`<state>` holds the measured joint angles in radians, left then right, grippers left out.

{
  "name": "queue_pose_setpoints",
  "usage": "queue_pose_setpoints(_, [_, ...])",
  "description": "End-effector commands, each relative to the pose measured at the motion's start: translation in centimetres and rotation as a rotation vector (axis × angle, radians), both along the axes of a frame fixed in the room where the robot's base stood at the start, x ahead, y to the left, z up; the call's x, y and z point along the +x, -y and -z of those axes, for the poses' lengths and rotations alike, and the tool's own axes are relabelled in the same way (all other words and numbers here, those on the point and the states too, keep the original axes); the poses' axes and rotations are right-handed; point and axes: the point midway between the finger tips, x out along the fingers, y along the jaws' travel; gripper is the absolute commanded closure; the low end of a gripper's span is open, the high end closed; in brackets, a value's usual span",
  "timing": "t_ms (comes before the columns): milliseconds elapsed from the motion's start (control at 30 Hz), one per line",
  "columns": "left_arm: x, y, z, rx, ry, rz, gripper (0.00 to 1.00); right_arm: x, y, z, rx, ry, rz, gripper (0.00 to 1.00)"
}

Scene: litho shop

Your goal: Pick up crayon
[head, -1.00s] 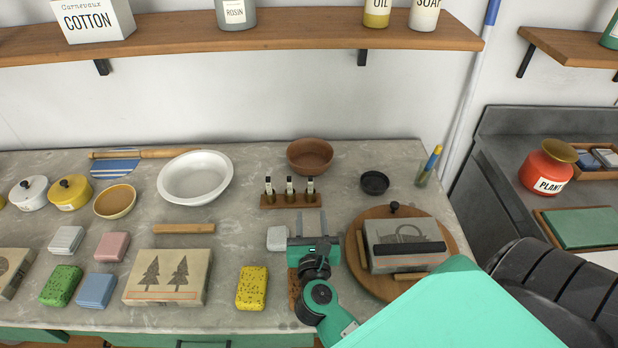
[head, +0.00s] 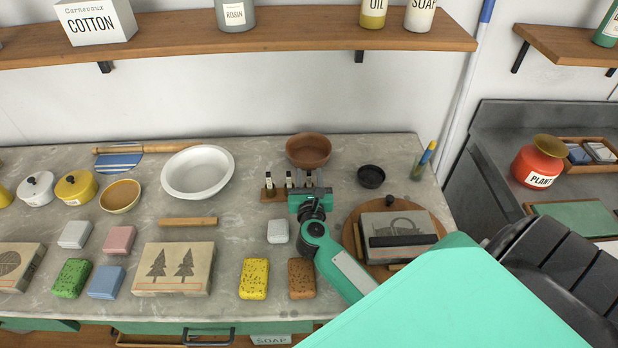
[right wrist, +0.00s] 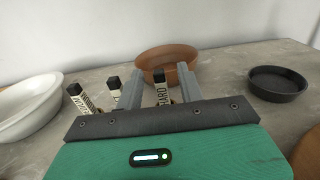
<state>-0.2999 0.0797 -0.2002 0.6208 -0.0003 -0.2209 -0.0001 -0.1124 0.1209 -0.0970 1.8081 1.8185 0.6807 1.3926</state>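Three dark crayons with black tops and white labels stand upright in a small wooden rack (head: 270,197) on the counter: a left crayon (head: 269,183), a middle crayon (head: 289,180) and a right crayon (head: 308,179). My right gripper (head: 309,185) is at the rack's right end. In the right wrist view, its two grey fingers are open, with the right crayon (right wrist: 160,89), labelled HARD, between them and gaps on both sides. The middle crayon (right wrist: 114,88) is just outside the left finger; the left crayon (right wrist: 79,97) is farther left. Their lower parts are hidden. My left gripper is out of view.
A brown bowl (head: 309,151) stands behind the rack and a white basin (head: 198,173) to its left. A small black dish (head: 371,177) is to the right. A round wooden board (head: 352,236) with a stone block (head: 397,224) lies nearer, beside my right arm.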

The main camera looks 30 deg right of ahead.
Motion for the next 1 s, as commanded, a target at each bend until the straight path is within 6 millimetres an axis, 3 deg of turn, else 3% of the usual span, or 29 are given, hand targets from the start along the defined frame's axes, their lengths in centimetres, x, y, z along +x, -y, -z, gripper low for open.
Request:
queue_pose_setpoints(133, [0.04, 0.11, -0.40, -0.001, 0.001, 0.000, 1.00, 1.07, 0.62, -0.03, -0.001, -0.001, 0.000, 0.62])
queue_pose_setpoints(367, [0.05, 0.12, -0.33, -0.001, 0.001, 0.000, 1.00, 1.11, 0.66, 0.11, 0.001, -0.001, 0.000, 0.62])
queue_pose_setpoints(567, [0.04, 0.11, -0.33, -0.001, 0.001, -0.001, 1.00, 1.10, 0.65, 0.10, 0.001, -0.001, 0.000, 1.00])
queue_pose_setpoints(1000, [-0.01, 0.05, -0.42, 0.000, 0.001, -0.001, 1.00, 1.10, 0.63, -0.51, 0.003, 0.001, 0.000, 1.00])
